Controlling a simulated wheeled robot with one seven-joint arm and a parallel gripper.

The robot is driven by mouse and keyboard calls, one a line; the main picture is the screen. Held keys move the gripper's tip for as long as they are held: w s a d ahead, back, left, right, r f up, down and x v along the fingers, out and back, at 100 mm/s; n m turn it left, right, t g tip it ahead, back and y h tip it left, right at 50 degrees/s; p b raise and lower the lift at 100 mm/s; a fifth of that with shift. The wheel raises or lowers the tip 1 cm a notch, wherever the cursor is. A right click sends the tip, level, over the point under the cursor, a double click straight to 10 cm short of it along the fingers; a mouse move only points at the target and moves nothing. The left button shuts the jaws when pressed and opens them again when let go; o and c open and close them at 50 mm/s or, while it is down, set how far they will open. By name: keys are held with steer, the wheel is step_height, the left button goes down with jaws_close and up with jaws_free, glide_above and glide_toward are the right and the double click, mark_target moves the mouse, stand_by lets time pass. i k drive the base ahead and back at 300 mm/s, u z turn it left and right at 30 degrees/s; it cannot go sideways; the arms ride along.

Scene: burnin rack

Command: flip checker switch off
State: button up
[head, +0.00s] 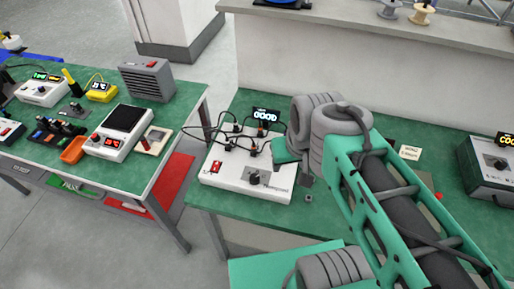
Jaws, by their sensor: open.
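A white box (245,178) that looks like the checker sits on the green bench in the middle of the head view. Whether the switch is on or off is too small to tell. Black cables plug into its top, and a lit display (266,115) stands at its back. My gripper (304,178) is at the box's right side, mostly hidden behind my arm. It is open, apart from the switch.
A small grey block (308,198) lies on the bench right of the box. Another device with a lit display (490,168) stands far right. The left table (185,110) holds several instruments. A pale wall (340,65) with a ledge rises behind the bench.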

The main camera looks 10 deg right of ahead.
mark_target(215, 167)
steer(key=u, duration=2.65)
steer(key=i, duration=0.35)
steer(key=z, duration=0.2)
